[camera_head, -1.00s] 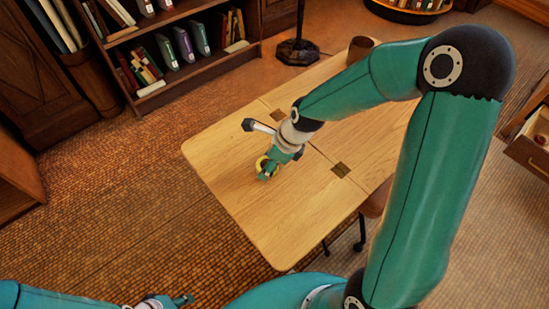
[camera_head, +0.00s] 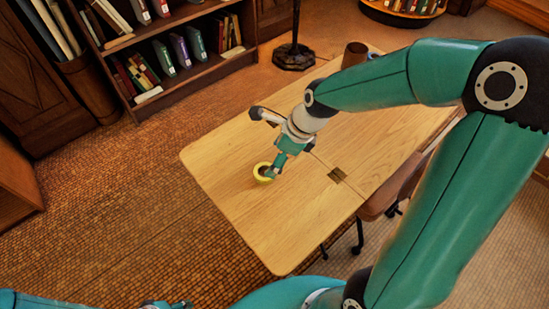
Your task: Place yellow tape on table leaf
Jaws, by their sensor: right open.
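The yellow tape (camera_head: 261,172) is a small ring lying on the table leaf (camera_head: 265,225), the near-left part of a light wooden table with hinges along its fold. My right gripper (camera_head: 274,171) is open, just to the right of the tape and very close to it; I cannot tell whether a fingertip still touches it. My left gripper (camera_head: 170,304) shows only in part at the bottom edge, and its jaws are cut off.
A chair (camera_head: 385,195) is tucked at the table's right side. A bookshelf (camera_head: 175,50) and a dark lamp base (camera_head: 293,57) stand behind. The leaf is otherwise clear.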

